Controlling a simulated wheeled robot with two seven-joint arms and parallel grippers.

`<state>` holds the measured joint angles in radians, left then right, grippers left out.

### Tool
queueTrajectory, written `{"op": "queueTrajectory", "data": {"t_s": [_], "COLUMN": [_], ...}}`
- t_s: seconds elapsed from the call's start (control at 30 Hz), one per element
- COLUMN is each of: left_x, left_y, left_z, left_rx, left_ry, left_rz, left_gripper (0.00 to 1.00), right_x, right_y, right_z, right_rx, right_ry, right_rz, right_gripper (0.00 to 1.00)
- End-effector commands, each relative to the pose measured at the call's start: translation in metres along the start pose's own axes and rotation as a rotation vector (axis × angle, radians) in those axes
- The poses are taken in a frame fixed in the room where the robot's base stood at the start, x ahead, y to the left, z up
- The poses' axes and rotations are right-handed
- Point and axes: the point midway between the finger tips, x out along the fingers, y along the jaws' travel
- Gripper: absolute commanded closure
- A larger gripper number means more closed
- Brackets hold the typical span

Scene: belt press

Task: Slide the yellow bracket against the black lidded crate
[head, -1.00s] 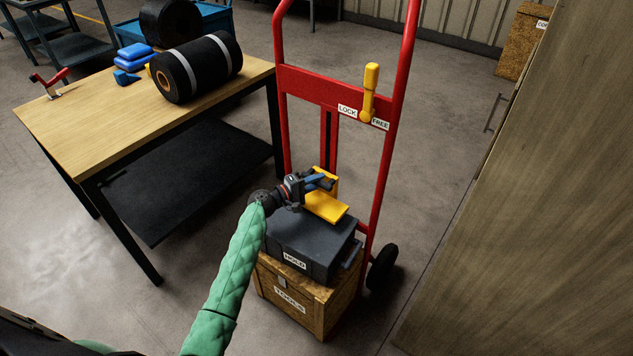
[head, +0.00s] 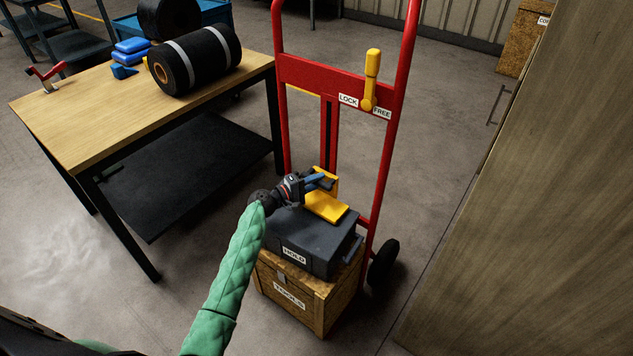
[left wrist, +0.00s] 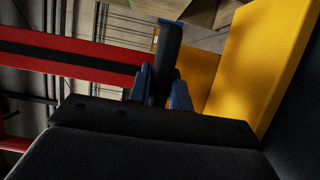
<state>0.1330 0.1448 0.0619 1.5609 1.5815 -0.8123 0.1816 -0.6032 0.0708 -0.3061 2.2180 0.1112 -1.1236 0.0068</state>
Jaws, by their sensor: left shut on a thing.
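The yellow bracket (head: 327,207) is an angled piece with a flat plate and an upright part. It is at the back of the black lidded crate (head: 313,238), which carries a label reading HOLD. From this angle I cannot tell whether bracket and crate touch. My left gripper (head: 318,181) is at the bracket's upright part, above the crate's rear edge. In the left wrist view its blue fingers (left wrist: 160,88) are shut on a dark upright handle (left wrist: 166,62), with the yellow bracket (left wrist: 262,65) right beside it. The handle's base is hidden. My right gripper is out of view.
The crate stands on a wooden TOOLS box (head: 308,298) on a red hand truck (head: 390,160). A yellow lever (head: 371,75) stands between LOCK and FREE labels. A workbench (head: 120,115) with a black roll (head: 200,68) is left; a large wooden panel (head: 530,220) is right.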

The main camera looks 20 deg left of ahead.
Motion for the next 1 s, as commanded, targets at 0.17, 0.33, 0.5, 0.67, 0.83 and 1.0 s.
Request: {"op": "queueTrajectory", "data": {"t_s": [0.17,0.33,0.5,0.67,0.83,1.0], "left_x": [-0.001,0.0,-0.004,-0.023,-0.05,-0.07], "left_y": [-0.001,-0.001,-0.002,-0.003,-0.003,-0.002], "left_z": [0.0,0.0,0.0,0.0,0.0,0.0], "left_rx": [-0.001,0.0,0.0,0.0,0.001,0.0], "left_ry": [0.0,0.0,0.0,0.0,0.001,0.0], "left_rz": [-0.002,-0.001,-0.001,-0.002,-0.002,-0.001], "left_gripper": [0.58,0.58,0.58,0.58,0.58,0.58], "right_x": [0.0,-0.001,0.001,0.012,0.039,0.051], "right_y": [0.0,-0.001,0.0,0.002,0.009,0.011], "right_z": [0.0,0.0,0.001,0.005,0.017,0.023], "right_rx": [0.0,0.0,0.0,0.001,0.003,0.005], "right_ry": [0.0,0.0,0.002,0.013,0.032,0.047], "right_rz": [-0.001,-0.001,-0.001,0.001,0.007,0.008], "right_gripper": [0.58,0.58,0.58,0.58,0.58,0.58]}}
